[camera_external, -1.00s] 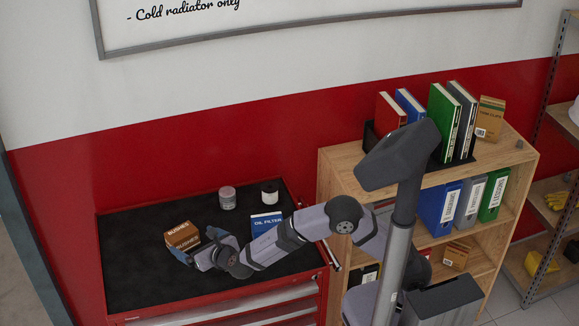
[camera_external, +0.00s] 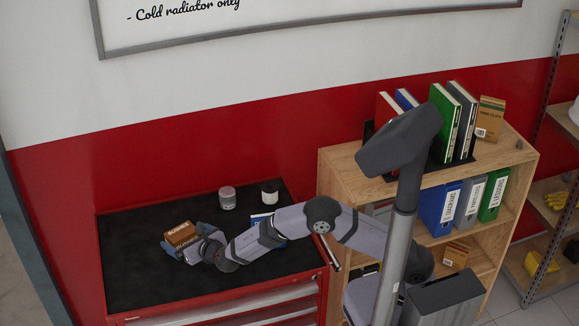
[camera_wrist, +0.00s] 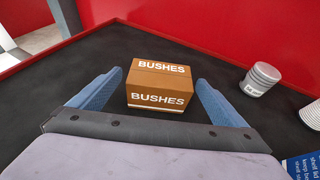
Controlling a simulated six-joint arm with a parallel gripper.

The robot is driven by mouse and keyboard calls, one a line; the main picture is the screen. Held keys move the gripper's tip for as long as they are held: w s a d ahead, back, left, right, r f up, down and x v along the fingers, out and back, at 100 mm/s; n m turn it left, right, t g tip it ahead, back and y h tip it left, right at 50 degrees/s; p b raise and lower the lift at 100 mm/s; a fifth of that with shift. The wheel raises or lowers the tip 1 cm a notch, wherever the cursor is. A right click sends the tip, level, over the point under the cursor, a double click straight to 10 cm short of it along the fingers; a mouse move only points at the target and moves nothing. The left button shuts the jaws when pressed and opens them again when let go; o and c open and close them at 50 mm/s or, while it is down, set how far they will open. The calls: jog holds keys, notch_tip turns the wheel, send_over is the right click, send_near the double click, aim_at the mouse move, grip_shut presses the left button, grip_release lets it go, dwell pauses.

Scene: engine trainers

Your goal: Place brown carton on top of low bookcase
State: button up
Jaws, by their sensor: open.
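The brown carton (camera_external: 180,234), marked BUSHES, sits on the black top of the red tool cabinet (camera_external: 125,275). My gripper (camera_external: 182,246) is at the near side of the carton. In the wrist view the carton (camera_wrist: 160,86) lies ahead between the two blue fingers of my gripper (camera_wrist: 158,82), which are open. A gap shows on each side of the carton, so the fingers look clear of it. The low bookcase (camera_external: 348,178) is wooden and stands to the right of the cabinet. My arm hides part of its front.
Upright books (camera_external: 442,120) and a small tan box (camera_external: 490,118) occupy the bookcase top. Its front left top is bare.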

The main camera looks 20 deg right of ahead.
aim_at(184, 234)
jog(key=shift+w+a+f, duration=0.1)
jog(key=shift+w, duration=0.1)
jog(key=shift+c, duration=0.7)
jog(key=c, duration=1.3)
jog(key=shift+c, duration=0.2)
notch_tip(184, 234, up, 10)
jog(key=shift+r+b, duration=0.1)
jog(key=shift+b, duration=0.7)
